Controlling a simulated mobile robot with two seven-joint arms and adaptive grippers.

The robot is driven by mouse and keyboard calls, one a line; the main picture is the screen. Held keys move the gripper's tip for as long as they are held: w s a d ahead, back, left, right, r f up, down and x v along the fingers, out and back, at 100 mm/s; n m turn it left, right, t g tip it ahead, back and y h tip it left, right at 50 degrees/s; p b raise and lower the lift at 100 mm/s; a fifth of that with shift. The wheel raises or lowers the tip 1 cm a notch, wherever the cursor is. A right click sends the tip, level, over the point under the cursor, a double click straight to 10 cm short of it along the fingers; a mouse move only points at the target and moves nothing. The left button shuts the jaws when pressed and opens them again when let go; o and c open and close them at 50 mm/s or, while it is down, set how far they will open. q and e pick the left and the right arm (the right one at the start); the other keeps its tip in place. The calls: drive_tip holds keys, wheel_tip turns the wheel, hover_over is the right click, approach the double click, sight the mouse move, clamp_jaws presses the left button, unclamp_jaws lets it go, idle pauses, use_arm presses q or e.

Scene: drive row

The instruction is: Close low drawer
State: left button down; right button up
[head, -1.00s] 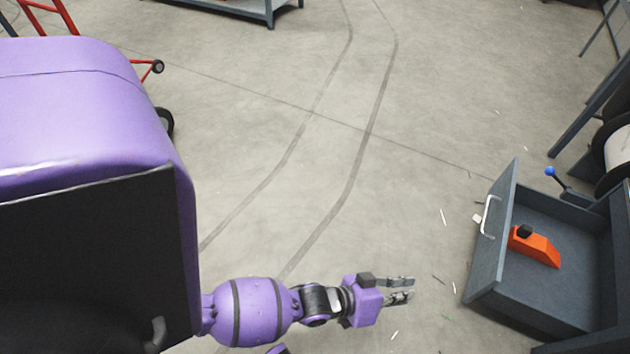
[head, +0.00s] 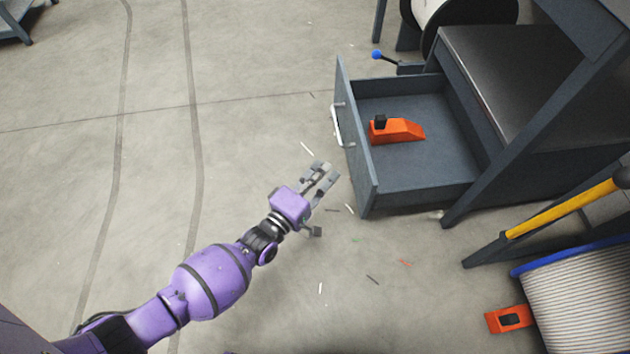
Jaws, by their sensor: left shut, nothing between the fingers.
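The low drawer (head: 430,150) is grey and stands pulled out of a dark grey bench unit (head: 528,82) in the head view. Its front panel (head: 357,160) faces left and carries a pale bar handle (head: 337,125). My left gripper (head: 322,180) is shut and empty, just to the left of the drawer front's lower part in the picture. A small gap seems to show between fingers and panel. An orange tool with a black knob (head: 398,130) lies inside the drawer. My right gripper is out of view.
A blue-knobbed lever (head: 378,55) sticks out behind the drawer. A cable reel (head: 580,295), an orange block (head: 509,319) and a yellow bar (head: 563,208) are at the lower right. Small scraps litter the floor near the drawer.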

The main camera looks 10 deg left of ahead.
use_arm(q)
drive_tip(key=w+d+b, duration=0.1)
drive_tip(key=w+d, duration=0.3)
drive_tip(key=d, duration=0.1)
drive_tip(key=shift+w+d+b, duration=0.25)
drive_tip(key=shift+b, duration=0.1)
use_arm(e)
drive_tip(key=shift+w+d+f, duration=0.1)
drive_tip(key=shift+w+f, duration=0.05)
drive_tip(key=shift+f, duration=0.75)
